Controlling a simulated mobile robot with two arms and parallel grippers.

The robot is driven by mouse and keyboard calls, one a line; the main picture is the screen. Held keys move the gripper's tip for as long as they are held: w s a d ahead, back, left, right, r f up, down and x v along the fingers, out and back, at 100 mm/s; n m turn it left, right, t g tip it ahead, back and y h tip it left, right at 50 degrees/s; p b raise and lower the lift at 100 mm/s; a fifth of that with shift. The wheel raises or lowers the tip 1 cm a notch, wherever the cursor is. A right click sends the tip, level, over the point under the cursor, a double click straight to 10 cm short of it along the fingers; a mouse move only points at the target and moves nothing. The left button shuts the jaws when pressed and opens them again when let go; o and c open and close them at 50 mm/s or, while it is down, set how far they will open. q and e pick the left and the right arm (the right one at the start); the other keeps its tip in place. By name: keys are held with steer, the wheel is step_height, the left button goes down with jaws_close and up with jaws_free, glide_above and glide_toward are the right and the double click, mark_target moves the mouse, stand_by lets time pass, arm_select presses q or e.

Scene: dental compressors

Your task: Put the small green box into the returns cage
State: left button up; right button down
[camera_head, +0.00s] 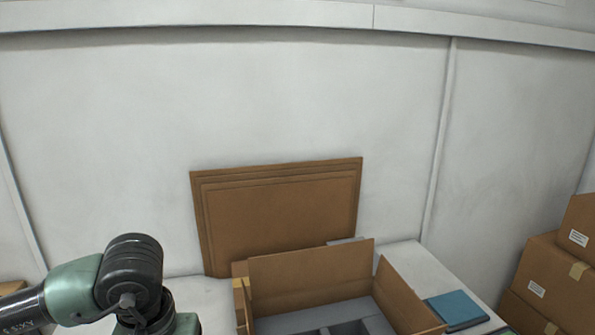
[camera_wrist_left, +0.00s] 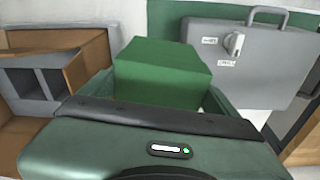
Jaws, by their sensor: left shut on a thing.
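My left gripper (camera_wrist_left: 165,98) is shut on the small green box (camera_wrist_left: 162,72), which sits between its fingers in the left wrist view. The lower part of the box is hidden behind the gripper body. In the head view my left arm comes in at the lower left; its gripper and the green box are out of frame there. My right gripper is in neither view. I see no returns cage in either view.
An open cardboard box (camera_head: 312,272) with grey dividers stands on a white table; it also shows in the left wrist view (camera_wrist_left: 88,48). Flat cardboard sheets (camera_head: 280,213) lean on the wall. A teal item (camera_head: 455,308) lies right. Cartons (camera_head: 548,275) are stacked far right. A grey case (camera_wrist_left: 262,60) stands near the gripper.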

arm_select(q)
steer(key=shift+s+d+f+m, duration=0.25)
steer(key=shift+s+m, duration=0.25)
steer(key=shift+m, duration=0.2)
steer(key=shift+w+a+r, duration=0.1)
steer(key=shift+w+r, duration=0.05)
steer(key=shift+w, duration=0.05)
